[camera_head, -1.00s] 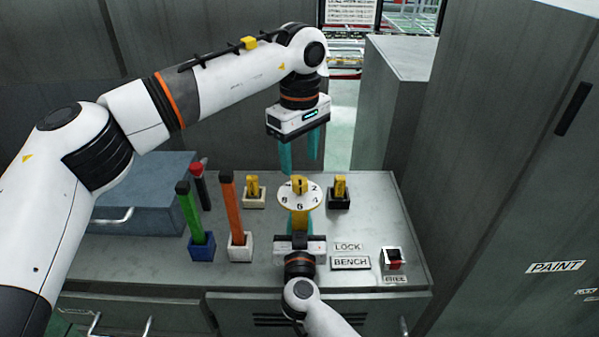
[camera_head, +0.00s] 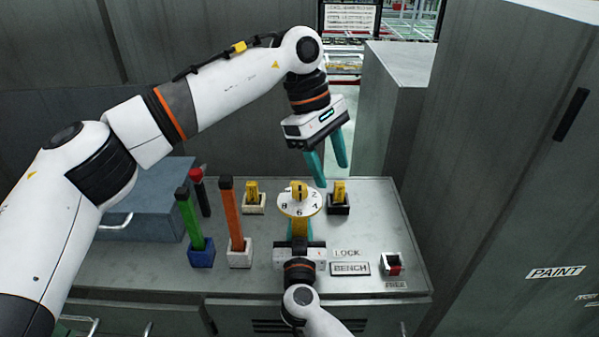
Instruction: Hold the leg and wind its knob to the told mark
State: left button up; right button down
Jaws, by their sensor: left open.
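A yellow leg (camera_head: 300,228) stands upright on the bench. A white round dial (camera_head: 287,209) with black numbers sits near its top, with a yellow knob (camera_head: 299,189) in the middle. The numbers 8, 6 and 2 can be made out; the exact setting is too small to tell. My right gripper (camera_head: 300,235) comes from the near side, its teal fingers on both sides of the leg below the dial. My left gripper (camera_head: 331,174) is open and empty, tilted, above and right of the knob, apart from it.
Yellow pieces stand in a white block (camera_head: 254,205) and a black block (camera_head: 339,207). Green (camera_head: 190,220), orange (camera_head: 233,211) and red-topped (camera_head: 201,190) upright sticks stand left. LOCK and BENCH (camera_head: 350,268) plates and a red switch (camera_head: 393,264) lie right. Grey cabinets stand right.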

pick_arm(q)
jog(key=s+d+f+n+g+h, duration=0.1)
jog(key=s+d+n+g+h, duration=0.2)
jog(key=s+d+h, duration=0.3)
notch_tip(320, 180, up, 5)
jog(key=s+n+g+h, duration=0.2)
jog(key=s+n+h, duration=0.1)
jog(key=n+h, duration=0.6)
jog(key=w+a+f+n+t+h, duration=0.1)
jog(key=w+a+n+t, duration=0.35)
jog(key=n+t, duration=0.8)
jog(key=w+a+f+n+t+h, duration=0.1)
jog(key=a+n+t, duration=0.7)
jog(key=n, duration=1)
jog(key=n+y, duration=0.9)
jog(key=n, duration=0.3)
send_near(294, 195)
jog(key=shift+m, duration=0.25)
jog(key=x, duration=1.1)
jog(key=shift+w+d, duration=0.25)
jog(key=shift+w, duration=0.05)
